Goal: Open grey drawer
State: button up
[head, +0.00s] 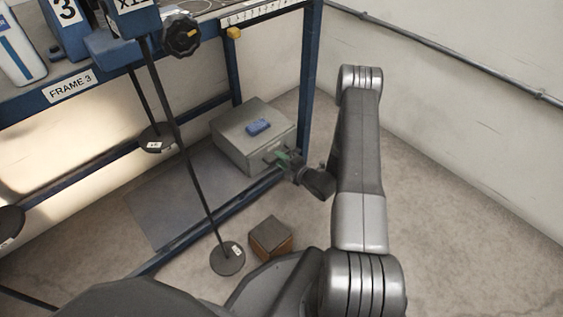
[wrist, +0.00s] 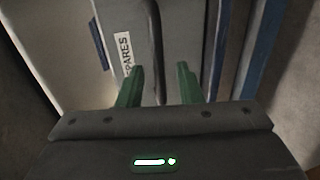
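The grey drawer box (head: 235,145) sits low inside the blue frame, on the floor-level plate. Its front faces my gripper and looks shut. A dark bar handle (wrist: 153,40) runs along that front. My gripper (head: 284,160) is at the drawer front. In the wrist view its green fingers (wrist: 160,84) are apart, one on each side of the handle's line. I cannot tell whether either finger touches the handle.
A blue block (head: 258,127) lies on the box. The blue frame's upright (head: 309,60) and lower rail (head: 225,215) are close to my arm. Floor at right is clear.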

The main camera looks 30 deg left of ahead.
jog(key=shift+a, duration=0.15)
grip_shut()
jog(key=f+v, duration=0.2)
jog(key=v, duration=0.7)
jog(key=f+v, duration=0.2)
jog(key=v, duration=0.8)
jog(key=shift+d, duration=0.5)
jog(key=shift+s, duration=0.15)
grip_release()
